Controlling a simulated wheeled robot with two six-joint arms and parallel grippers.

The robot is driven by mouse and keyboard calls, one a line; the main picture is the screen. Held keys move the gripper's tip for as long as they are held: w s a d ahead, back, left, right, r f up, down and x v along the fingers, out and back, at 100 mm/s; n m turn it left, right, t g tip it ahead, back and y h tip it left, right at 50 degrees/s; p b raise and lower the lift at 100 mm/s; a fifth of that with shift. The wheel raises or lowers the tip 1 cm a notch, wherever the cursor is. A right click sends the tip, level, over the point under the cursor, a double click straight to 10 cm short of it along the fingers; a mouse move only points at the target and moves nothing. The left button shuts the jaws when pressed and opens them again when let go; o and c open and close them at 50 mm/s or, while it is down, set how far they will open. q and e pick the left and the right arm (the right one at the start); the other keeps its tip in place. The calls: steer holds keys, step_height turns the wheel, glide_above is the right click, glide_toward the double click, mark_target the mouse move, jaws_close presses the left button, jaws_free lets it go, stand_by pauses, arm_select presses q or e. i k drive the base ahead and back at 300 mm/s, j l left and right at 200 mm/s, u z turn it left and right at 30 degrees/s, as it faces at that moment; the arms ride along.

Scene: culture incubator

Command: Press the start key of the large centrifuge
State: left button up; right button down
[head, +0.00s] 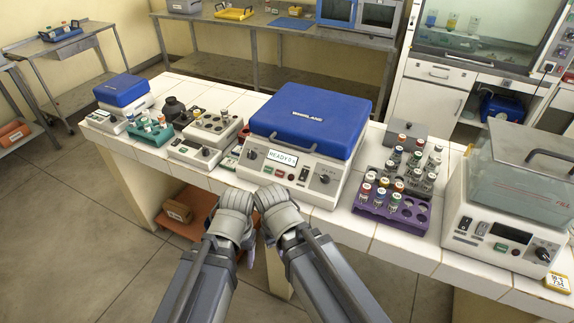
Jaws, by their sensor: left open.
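The large centrifuge (306,123) stands on the white tiled bench with its blue lid shut. Its front panel has a lit display (282,157) that seems to read READY, dark knobs at either side, and small keys (291,177) below the display. The lettering on the keys is too small to read, so I cannot tell which is the start key. My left gripper (236,194) is open, in front of and below the panel's left part, apart from the keys. My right gripper (270,194) is close beside it; its jaws cannot be made out.
A small blue-lidded centrifuge (121,91), a teal tube rack (150,134) and a block heater (212,129) stand left. A purple vial rack (407,219) and a clear-lidded machine (509,200) stand right. A bare bench strip lies before the purple rack.

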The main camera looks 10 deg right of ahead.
mark_target(268, 170)
steer(key=j+z, duration=0.2)
steer(key=z, duration=0.3)
steer(key=i+j+z, duration=0.1)
steer(key=j+z, duration=0.15)
steer(key=z, duration=0.2)
steer(key=j+z, duration=0.25)
steer(key=z, duration=0.25)
steer(key=k+j+z, duration=0.15)
steer(key=j, duration=0.3)
steer(key=j+z, duration=0.1)
steer(key=j, duration=0.3)
steer(key=k+j+z, duration=0.15)
steer(key=j, duration=0.25)
steer(key=k+j+z, duration=0.15)
steer(key=j, duration=0.25)
steer(key=k+j+z, duration=0.15)
steer(key=j, duration=0.25)
steer(key=k+j, duration=0.15)
steer(key=j, duration=0.15)
steer(key=k+j, duration=0.1)
steer(key=j, duration=0.25)
steer(key=k+j, duration=0.15)
steer(key=j, duration=0.15)
